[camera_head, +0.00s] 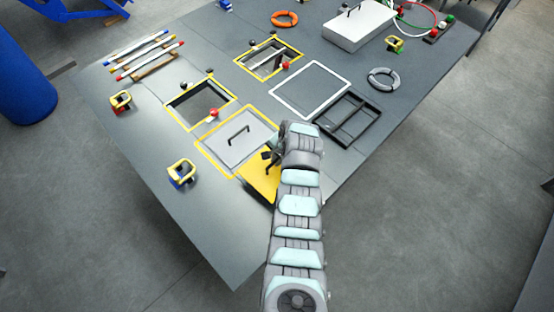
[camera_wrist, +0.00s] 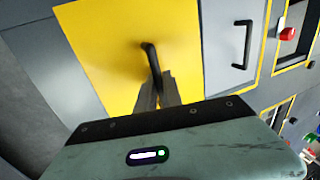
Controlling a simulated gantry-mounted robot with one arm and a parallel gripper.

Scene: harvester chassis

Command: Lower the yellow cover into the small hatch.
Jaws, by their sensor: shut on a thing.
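The yellow cover (camera_head: 258,186) is a flat plate with a dark bar handle, near the front edge of the grey deck. My gripper (camera_head: 270,156) is above it, with my arm hiding its right part. In the wrist view the cover (camera_wrist: 105,50) fills the upper middle, and my gripper (camera_wrist: 153,80) is shut on its dark handle (camera_wrist: 149,52). I cannot tell whether the cover touches the deck. Two yellow-edged openings lie farther back: a nearer hatch (camera_head: 178,117) and a farther, smaller-looking hatch (camera_head: 249,71).
A grey lid with a handle (camera_head: 228,149) lies inside a yellow outline beside the cover. A white outlined square (camera_head: 310,90), a black divided frame (camera_head: 348,122) and a grey ring (camera_head: 383,78) are to the right. Red knobs (camera_head: 214,112) stand by the hatches.

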